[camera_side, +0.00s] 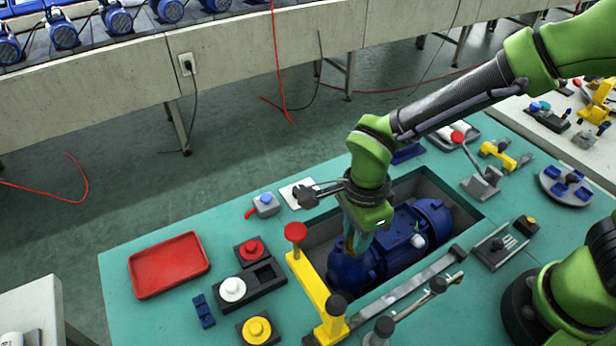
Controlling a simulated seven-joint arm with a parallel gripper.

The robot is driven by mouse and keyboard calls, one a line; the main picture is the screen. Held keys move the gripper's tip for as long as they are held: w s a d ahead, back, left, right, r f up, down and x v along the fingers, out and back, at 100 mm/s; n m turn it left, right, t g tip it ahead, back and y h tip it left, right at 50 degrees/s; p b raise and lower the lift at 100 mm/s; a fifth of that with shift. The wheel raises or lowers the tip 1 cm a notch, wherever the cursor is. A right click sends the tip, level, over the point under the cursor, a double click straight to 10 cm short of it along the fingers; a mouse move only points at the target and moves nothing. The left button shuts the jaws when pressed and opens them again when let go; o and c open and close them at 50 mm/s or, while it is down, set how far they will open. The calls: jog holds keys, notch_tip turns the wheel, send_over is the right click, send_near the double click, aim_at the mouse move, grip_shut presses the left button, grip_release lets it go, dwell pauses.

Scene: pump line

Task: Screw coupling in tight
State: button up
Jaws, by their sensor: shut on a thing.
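A blue pump (402,247) lies in a rectangular recess in the teal table. My gripper (353,246) points down at the pump's left end, with its fingertips at the pump's blue housing. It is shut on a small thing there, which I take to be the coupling. The coupling is hidden by the fingers and the wrist, so its seating and tilt cannot be told. A small white fitting (418,241) shows on the pump's side, right of my gripper.
A yellow clamp (312,285) with a red knob stands close left of my gripper. A metal bar (410,284) runs along the recess's front edge. Red, white and yellow round parts sit in black holders (262,279) at left, near a red tray (168,265).

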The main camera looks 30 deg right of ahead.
jog(key=shift+m, duration=0.3)
jog(key=m, duration=0.3)
jog(key=shift+m, duration=0.4)
jog(key=m, duration=0.3)
jog(key=o, duration=0.7)
jog(key=shift+r, duration=2.2)
jog(key=shift+w+d, duration=0.1)
